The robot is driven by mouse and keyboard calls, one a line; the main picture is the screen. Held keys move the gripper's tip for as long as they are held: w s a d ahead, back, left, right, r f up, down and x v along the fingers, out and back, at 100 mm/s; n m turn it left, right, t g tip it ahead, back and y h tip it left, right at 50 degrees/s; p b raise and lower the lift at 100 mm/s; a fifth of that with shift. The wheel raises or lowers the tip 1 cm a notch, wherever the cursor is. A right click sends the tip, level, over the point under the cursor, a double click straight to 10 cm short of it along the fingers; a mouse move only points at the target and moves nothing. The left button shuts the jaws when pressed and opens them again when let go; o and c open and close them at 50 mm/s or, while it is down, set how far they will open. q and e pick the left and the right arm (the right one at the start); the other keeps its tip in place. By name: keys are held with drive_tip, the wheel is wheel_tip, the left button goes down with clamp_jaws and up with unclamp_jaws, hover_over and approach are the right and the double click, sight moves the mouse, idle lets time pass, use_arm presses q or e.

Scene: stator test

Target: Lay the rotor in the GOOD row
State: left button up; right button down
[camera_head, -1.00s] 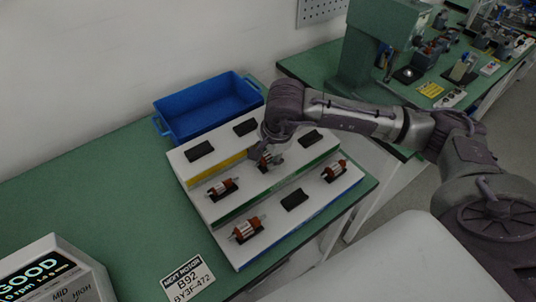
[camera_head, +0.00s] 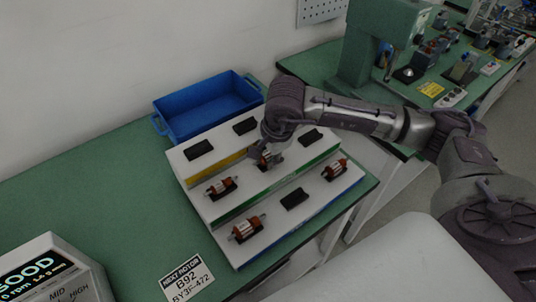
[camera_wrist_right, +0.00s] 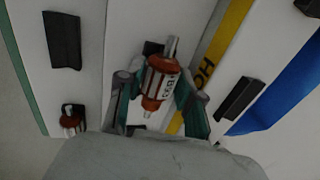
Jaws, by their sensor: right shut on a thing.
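My right gripper (camera_head: 267,158) is shut on a red-brown rotor with a metal shaft (camera_wrist_right: 161,82), at the middle step of the rack. The green-edged middle row (camera_head: 251,197) carries another rotor (camera_head: 221,187) in a cradle at left and an empty black cradle (camera_head: 312,137) at right. In the right wrist view, part of a black cradle (camera_wrist_right: 152,47) shows by the held rotor. I cannot tell whether the rotor touches it. No GOOD label is readable on the rack. My left gripper is not in view.
The yellow-edged upper step has empty cradles (camera_head: 199,150). The blue-edged lower step holds two rotors (camera_head: 247,228) (camera_head: 335,169) and an empty cradle (camera_head: 294,199). A blue bin (camera_head: 206,108) stands behind. A tester (camera_head: 48,272) reading GOOD and a NEXT ROTOR card (camera_head: 188,281) are front left.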

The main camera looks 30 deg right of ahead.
drive_tip(key=shift+s+f, duration=0.1)
drive_tip(key=shift+f, duration=0.1)
drive_tip(key=c, duration=1.1)
unclamp_jaws()
drive_tip(key=shift+c, duration=0.2)
drive_tip(key=o, duration=0.5)
drive_tip(key=shift+c, duration=0.2)
drive_tip(key=v, duration=1.2)
